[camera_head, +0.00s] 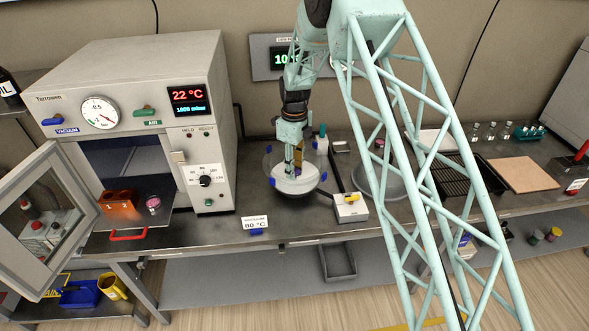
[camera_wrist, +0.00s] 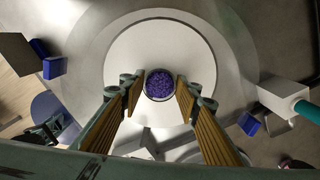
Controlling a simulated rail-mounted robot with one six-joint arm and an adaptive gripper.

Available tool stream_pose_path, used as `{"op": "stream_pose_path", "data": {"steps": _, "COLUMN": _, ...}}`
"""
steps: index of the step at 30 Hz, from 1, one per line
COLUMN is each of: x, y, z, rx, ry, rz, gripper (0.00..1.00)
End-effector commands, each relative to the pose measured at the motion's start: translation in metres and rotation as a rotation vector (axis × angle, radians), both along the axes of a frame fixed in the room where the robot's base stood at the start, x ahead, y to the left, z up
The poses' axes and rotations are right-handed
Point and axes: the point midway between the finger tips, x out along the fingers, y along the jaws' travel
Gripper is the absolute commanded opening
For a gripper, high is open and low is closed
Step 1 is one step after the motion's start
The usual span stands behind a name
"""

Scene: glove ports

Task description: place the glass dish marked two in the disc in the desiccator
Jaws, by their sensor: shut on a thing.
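My gripper (camera_wrist: 159,88), with tan-padded fingers, is shut on a small round glass dish (camera_wrist: 160,84) filled with purple grains. No mark on it can be read. The dish is over the middle of the round white disc (camera_wrist: 132,60) in the wrist view; I cannot tell whether it touches. In the head view my gripper (camera_head: 298,160) points down over the desiccator (camera_head: 296,192), a round vessel with the white disc inside.
The oven (camera_head: 135,90) at left has its door (camera_head: 45,220) open, with an orange block (camera_head: 118,203) and a small pink-topped dish (camera_head: 153,204) inside. A white box (camera_head: 350,207) stands right of the desiccator. A grey round glass piece (camera_head: 385,185) lies beyond it.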

Motion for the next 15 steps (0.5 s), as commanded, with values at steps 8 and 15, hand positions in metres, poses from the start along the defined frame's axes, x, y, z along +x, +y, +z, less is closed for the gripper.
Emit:
{"op": "stream_pose_path", "data": {"steps": 8, "x": 0.0001, "y": 0.0, "z": -0.0001, "rx": 0.0, "ry": 0.0, "rz": 0.0, "gripper": 0.2}}
{"op": "stream_pose_path", "data": {"steps": 15, "x": 0.0001, "y": 0.0, "z": -0.0033, "rx": 0.0, "ry": 0.0, "rz": 0.0, "gripper": 0.33}}
